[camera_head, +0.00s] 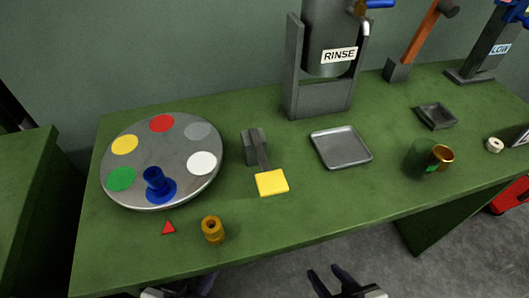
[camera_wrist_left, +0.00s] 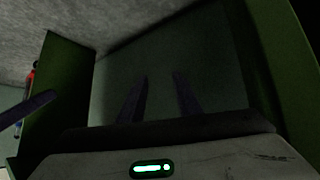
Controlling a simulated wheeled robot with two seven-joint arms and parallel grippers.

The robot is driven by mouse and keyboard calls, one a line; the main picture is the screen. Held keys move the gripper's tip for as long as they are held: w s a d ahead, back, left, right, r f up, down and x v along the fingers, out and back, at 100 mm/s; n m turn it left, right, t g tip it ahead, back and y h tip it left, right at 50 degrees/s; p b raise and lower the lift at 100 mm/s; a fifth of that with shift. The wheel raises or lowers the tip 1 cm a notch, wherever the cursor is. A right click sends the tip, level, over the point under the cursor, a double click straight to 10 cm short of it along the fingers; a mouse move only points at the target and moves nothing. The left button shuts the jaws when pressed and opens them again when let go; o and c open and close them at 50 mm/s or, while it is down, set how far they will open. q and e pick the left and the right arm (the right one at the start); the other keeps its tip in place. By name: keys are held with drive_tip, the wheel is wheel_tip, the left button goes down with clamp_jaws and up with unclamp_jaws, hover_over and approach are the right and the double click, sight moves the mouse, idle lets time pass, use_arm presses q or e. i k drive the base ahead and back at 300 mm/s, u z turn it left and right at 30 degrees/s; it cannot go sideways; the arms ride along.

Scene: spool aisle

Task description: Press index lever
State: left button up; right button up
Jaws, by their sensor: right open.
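The index lever is a dark grey block (camera_head: 254,146) with an arm ending in a flat yellow pad (camera_head: 272,182), on the green table right of a round grey disc (camera_head: 141,150). The disc bears red, yellow, green, blue, white and grey spots. A blue spool (camera_head: 154,178) stands on the blue spot, and a red triangle (camera_head: 168,228) lies before the disc. My right gripper (camera_head: 332,283) is open and empty below the table's front edge, apart from the lever. My left gripper shows only partly at the bottom edge; its fingers (camera_wrist_left: 160,98) are apart and empty in the left wrist view.
A brass spool (camera_head: 212,230) stands near the front edge. A grey RINSE stand (camera_head: 325,60) is at the back, with a square tray (camera_head: 341,147) before it. A green cup (camera_head: 419,158) and a small dark tray (camera_head: 436,116) are further right. Table around the yellow pad is clear.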

sight(269, 183)
drive_tip(key=z, duration=1.35)
drive_tip(key=k, duration=1.2)
drive_tip(key=u, duration=1.7)
